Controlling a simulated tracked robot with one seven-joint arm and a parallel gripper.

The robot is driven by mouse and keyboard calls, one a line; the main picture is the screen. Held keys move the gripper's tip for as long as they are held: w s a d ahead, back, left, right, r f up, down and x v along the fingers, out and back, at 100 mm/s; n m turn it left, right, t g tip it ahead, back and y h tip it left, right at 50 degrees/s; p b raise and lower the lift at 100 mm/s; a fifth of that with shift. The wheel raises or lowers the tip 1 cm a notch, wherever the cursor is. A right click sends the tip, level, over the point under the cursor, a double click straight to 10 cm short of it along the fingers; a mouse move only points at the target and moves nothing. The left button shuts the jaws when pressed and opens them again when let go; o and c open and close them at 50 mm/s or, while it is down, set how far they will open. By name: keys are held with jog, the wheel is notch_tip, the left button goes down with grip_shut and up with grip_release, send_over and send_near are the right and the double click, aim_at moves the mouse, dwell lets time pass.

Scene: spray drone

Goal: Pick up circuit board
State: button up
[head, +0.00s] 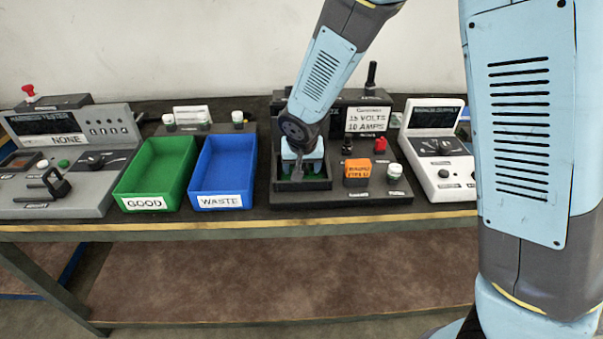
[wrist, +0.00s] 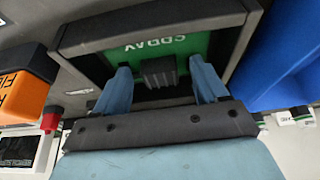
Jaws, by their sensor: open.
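The circuit board (wrist: 199,43) is green with white lettering and lies in a black square tray (wrist: 85,38) in the wrist view. A dark block (wrist: 160,71) sits on the board. My gripper (wrist: 161,76) is open, with one blue finger on each side of the dark block and a gap showing on both sides. In the head view my gripper (head: 302,168) is low over the same tray (head: 302,186), at the left of the black power station. There my gripper and arm hide most of the board. I cannot tell whether the fingers touch the board.
A blue WASTE bin (head: 226,167) stands just left of the station, with a green GOOD bin (head: 158,168) beyond it. An orange block (head: 357,171) and a white button (head: 394,170) are right of the tray. A grey tester (head: 70,155) stands far left, a white device (head: 437,150) right.

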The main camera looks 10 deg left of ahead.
jog(key=shift+c, duration=0.2)
jog(key=c, duration=1.1)
jog(key=shift+r, duration=0.1)
jog(key=shift+c, duration=0.2)
